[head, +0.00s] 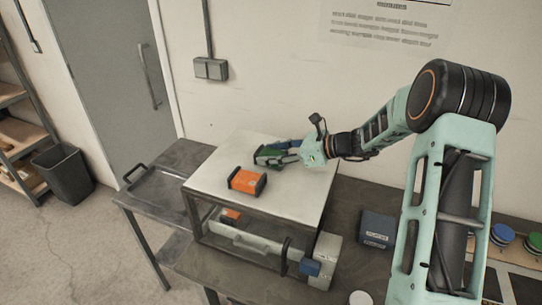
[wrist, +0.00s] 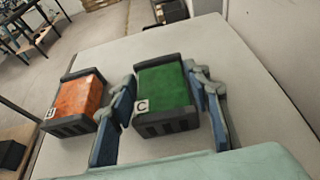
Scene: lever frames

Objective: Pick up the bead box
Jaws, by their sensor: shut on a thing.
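My gripper (head: 272,156) is at the back of the white-topped stand (head: 300,195). It is shut on a green box (wrist: 163,86) with black ends and a letter C tag. The blue fingers are on the left and right sides of this box in the wrist view. The green box (head: 266,152) is partly hidden by the gripper in the head view. I cannot tell whether it touches the top. An orange box (head: 246,181) of the same form lies apart from it, and it also shows left of the left finger in the wrist view (wrist: 79,99). No label names the bead box.
Below the top are another orange item (head: 231,216) and a blue item (head: 310,268). A dark box (head: 377,229) stands on the bench to the right. A dark tray (head: 165,192) lies at left. The front right of the white top is clear.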

